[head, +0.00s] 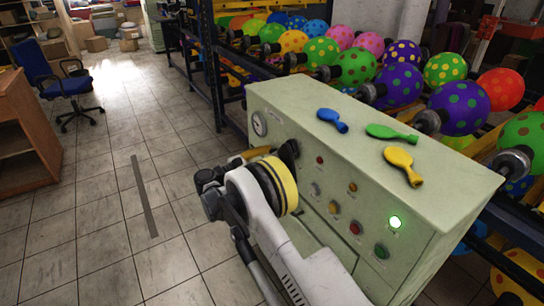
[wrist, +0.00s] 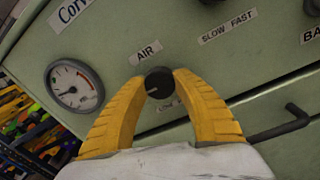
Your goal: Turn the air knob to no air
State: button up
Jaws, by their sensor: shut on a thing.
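The black round air knob (wrist: 159,83) sits on the green panel just below the "AIR" label (wrist: 145,53) in the wrist view. My gripper (wrist: 161,79) has one yellow finger on each side of the knob, closed on it. A faint pale mark shows on the knob's face, toward its lower left. A label below the knob is partly hidden by the fingers. In the head view my arm reaches the left end of the green control box (head: 370,165), and my wrist hides part of its front.
A pressure gauge (wrist: 74,85) is left of the knob. A dark bent handle (wrist: 281,124) sticks out at right. Blue (head: 332,120), green (head: 391,133) and yellow (head: 403,165) deflated balloons lie on the box. Inflated balloons fill the rack behind; floor at left is open.

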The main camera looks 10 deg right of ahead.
jog(key=n, duration=0.4)
jog(key=shift+n, duration=0.3)
jog(key=n, duration=0.4)
jog(key=shift+n, duration=0.4)
jog(key=o, duration=1.2)
jog(key=shift+d, duration=0.1)
jog(key=shift+o, duration=0.2)
jog(key=v, duration=1.2)
jog(key=shift+r, duration=0.3)
jog(key=shift+w, duration=0.1)
